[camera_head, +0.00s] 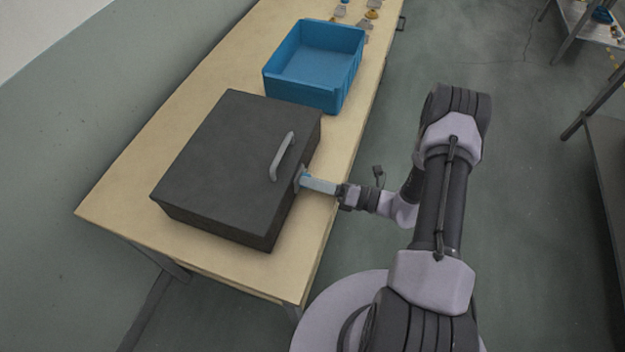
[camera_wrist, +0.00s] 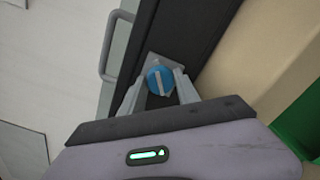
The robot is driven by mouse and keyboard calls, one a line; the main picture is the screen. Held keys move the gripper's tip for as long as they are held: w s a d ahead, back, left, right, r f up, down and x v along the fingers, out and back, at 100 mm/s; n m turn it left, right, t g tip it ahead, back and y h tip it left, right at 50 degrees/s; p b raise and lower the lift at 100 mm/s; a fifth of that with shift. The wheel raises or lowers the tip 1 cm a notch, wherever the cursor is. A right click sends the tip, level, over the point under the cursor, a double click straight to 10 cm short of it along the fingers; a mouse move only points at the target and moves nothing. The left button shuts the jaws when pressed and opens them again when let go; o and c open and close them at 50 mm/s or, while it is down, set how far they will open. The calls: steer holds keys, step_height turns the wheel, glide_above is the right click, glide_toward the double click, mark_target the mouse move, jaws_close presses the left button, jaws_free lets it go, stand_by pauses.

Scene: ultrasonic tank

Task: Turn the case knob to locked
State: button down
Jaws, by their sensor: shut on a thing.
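The dark grey case (camera_head: 225,165) sits closed on the wooden table, with a grey handle (camera_head: 284,157) on its lid. The case knob (camera_wrist: 160,79) is a round blue knob with a pale bar across it, on a grey plate on the case's side; in the wrist view the bar stands nearly upright, slightly tilted. My gripper (camera_head: 302,179) reaches the case's right side from the right. In the wrist view its fingers (camera_wrist: 160,88) lie on both sides of the knob and are shut on it. I see no readable lock marking.
A blue open bin (camera_head: 314,65) stands on the table (camera_head: 120,205) behind the case and looks empty. Several small parts (camera_head: 372,14) lie beyond it. Dark shelving stands at the far right.

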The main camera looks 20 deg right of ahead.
steer(key=m, duration=0.3)
steer(key=shift+m, duration=0.3)
steer(key=shift+m+p, duration=0.5)
steer(key=shift+m, duration=1.2)
steer(key=c, duration=0.9)
jaws_free()
steer(key=shift+d, duration=0.1)
steer(key=p+v, duration=0.2)
steer(key=v, duration=1.5)
steer(key=shift+s, duration=0.15)
